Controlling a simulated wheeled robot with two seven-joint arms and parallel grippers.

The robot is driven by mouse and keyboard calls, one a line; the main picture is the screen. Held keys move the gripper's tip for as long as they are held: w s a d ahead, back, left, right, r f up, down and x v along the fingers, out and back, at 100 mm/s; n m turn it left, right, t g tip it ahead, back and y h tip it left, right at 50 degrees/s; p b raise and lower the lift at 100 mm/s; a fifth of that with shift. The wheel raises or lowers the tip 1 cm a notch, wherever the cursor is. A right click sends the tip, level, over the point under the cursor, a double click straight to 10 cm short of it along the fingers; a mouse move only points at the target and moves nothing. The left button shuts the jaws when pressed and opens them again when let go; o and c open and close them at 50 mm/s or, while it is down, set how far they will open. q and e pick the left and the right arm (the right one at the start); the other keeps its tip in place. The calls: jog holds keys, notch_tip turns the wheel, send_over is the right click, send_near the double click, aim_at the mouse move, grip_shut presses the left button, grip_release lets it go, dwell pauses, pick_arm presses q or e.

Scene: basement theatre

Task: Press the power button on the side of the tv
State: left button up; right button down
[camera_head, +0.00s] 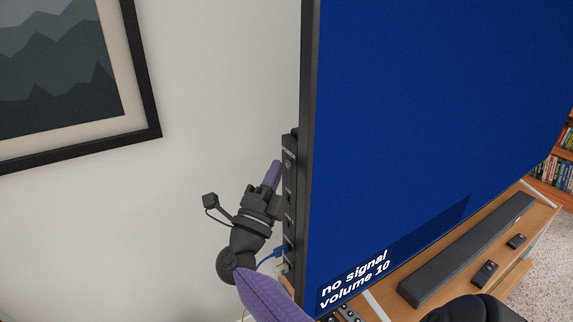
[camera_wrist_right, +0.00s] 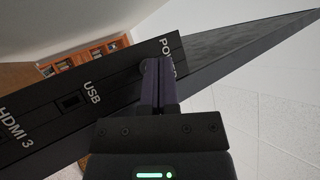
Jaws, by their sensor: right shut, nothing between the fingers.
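The tv (camera_head: 430,110) stands on the right in the head view, its blue screen reading "no signal" and "volume 10". Its dark side panel (camera_head: 289,190) faces left and carries a column of ports. My right gripper (camera_head: 276,168) is shut and empty, its purple fingers pointing up along the panel. In the right wrist view, the shut fingertips (camera_wrist_right: 157,64) are at the POWER label (camera_wrist_right: 167,50). A round power button (camera_wrist_right: 146,66) shows partly at their left edge. I cannot tell whether they touch it. My left gripper is not in view.
A wooden stand (camera_head: 520,235) under the tv holds a soundbar (camera_head: 468,250) and small dark devices (camera_head: 484,273). A blue cable (camera_head: 270,257) leaves the panel low down. A framed picture (camera_head: 145,90) hangs on the wall at left. Bare wall lies between.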

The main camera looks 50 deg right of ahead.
jog(key=shift+w+a, duration=0.1)
jog(key=shift+a, duration=0.25)
jog(key=shift+w+a+b, duration=0.15)
jog(key=shift+w+a, duration=0.15)
jog(key=shift+a, duration=0.65)
jog(key=shift+w+a+b, duration=0.1)
jog(key=shift+w+a, duration=0.2)
jog(key=shift+a, duration=0.65)
jog(key=shift+w+a+b, duration=0.15)
jog(key=shift+w+a, duration=0.15)
jog(key=shift+a, duration=0.65)
jog(key=a, duration=0.2)
jog(key=shift+w+a+b, duration=0.35)
jog(key=shift+w+b, duration=0.05)
